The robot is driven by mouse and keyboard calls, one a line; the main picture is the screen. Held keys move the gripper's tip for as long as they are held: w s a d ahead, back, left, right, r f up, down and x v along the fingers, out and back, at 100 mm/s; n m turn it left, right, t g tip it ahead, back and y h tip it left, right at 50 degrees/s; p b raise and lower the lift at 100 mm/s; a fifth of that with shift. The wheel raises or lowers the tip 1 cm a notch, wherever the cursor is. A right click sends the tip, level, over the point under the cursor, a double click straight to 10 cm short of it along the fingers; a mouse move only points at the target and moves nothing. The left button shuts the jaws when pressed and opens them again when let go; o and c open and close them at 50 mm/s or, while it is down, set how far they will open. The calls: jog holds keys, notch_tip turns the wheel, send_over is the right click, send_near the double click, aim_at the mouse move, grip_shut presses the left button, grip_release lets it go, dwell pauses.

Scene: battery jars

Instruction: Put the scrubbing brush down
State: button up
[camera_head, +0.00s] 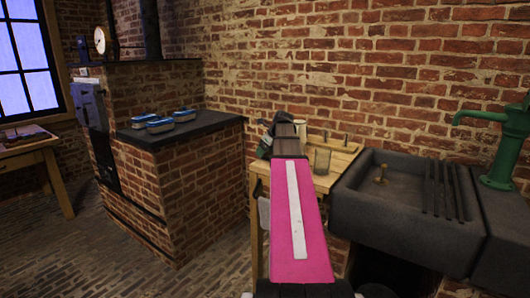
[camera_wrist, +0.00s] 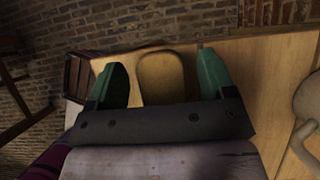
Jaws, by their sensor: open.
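A tan block with rounded corners (camera_wrist: 162,75), which looks like the scrubbing brush, is at the wooden table (camera_wrist: 270,75) in the wrist view. My gripper (camera_wrist: 161,66) is open, with one green finger on each side of the block and a narrow gap on both sides. The block's near end is hidden behind the gripper body, and I cannot see its underside. In the head view my pink arm reaches over the wooden table (camera_head: 342,163) and hides the brush.
A glass jar (camera_head: 322,161) stands on the table, right of my arm. A stone sink (camera_head: 395,215) with a green pump (camera_head: 503,150) adjoins at the right. A brick stove (camera_head: 190,185) with several blue-and-white boxes stands left. A dark slatted thing (camera_wrist: 77,76) is left of my gripper.

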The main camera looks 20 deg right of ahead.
jog(key=v, duration=1.1)
jog(key=shift+r, duration=0.2)
jog(key=shift+s+d, duration=0.1)
jog(key=shift+s, duration=0.05)
